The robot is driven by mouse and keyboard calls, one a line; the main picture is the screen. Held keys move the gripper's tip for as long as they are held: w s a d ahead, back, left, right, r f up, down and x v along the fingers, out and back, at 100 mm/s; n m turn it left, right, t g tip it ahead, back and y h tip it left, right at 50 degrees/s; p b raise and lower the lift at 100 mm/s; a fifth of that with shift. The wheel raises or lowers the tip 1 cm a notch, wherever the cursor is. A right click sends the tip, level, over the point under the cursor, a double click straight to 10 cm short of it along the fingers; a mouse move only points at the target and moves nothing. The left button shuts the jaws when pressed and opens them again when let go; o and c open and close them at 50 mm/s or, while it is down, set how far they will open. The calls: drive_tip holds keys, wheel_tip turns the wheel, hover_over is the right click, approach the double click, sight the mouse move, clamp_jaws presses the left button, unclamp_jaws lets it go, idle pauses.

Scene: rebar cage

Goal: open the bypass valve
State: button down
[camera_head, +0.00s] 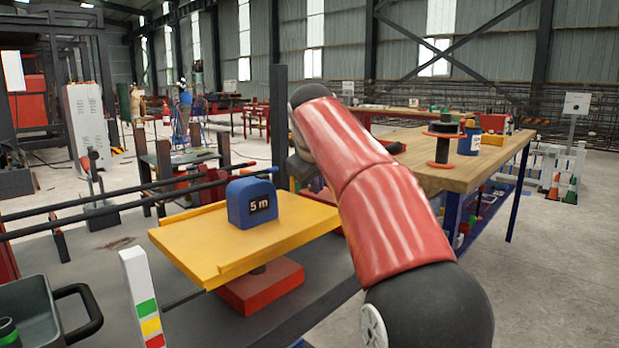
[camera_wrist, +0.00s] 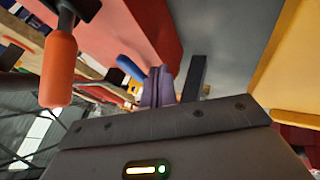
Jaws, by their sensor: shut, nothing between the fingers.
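In the wrist view, an orange rounded handle (camera_wrist: 59,72) on a dark stem shows at the left, apart from my gripper. A blue rod-like handle (camera_wrist: 130,68) lies just left of the fingertips; I cannot tell whether they touch. I cannot tell which of these belongs to the bypass valve, and no valve body is clear. My gripper (camera_wrist: 157,84) is shut and empty, its dark purplish fingers together. In the head view my red-sleeved arm reaches away over the bench, and the gripper is hidden behind it.
A yellow board (camera_head: 205,258) carries a blue block marked 5 m (camera_head: 252,203) and rests above a red block (camera_head: 262,288). Long dark bars (camera_head: 110,207) cross at the left. A grey bin (camera_head: 34,312) stands front left. A wooden table (camera_head: 470,178) stands right of my arm.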

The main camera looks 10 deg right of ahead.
drive_tip(key=shift+w+d, duration=0.55)
drive_tip(key=shift+d, duration=0.25)
drive_tip(key=shift+w+d+r+p, duration=0.15)
drive_tip(key=shift+d+p, duration=0.25)
drive_tip(key=shift+p, duration=0.4)
drive_tip(key=shift+s+a, duration=0.2)
drive_tip(key=shift+a, duration=0.65)
